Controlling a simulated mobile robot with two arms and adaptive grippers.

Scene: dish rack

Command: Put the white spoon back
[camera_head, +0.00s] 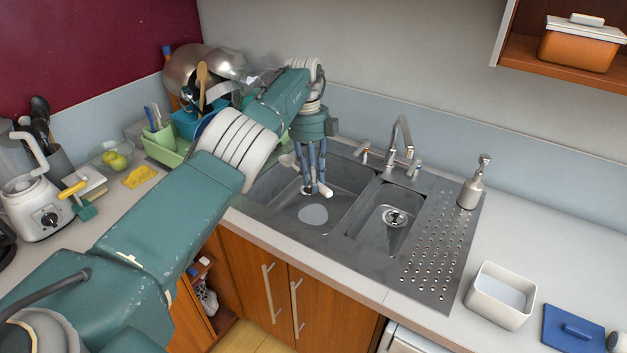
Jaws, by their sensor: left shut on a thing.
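My left gripper (316,190) points down over the left sink basin, its fingers close together. It is shut on a white thing, which I take to be the white spoon (326,190); one white end shows at the fingertips. A pale rounded part (287,160) shows left of the fingers; I cannot tell if it belongs to the spoon. The light green dish rack (163,152) stands left of the sink, partly hidden by my left arm. A green utensil cup (160,135) with several utensils is at the rack. My right gripper is not in view.
The metal sink (347,222) has a faucet (402,145) behind it and a soap dispenser (473,183) at its right. Pans and bowls (187,72) pile up behind the rack. A blender (35,200) stands far left. A white tub (500,296) sits on the mostly clear right counter.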

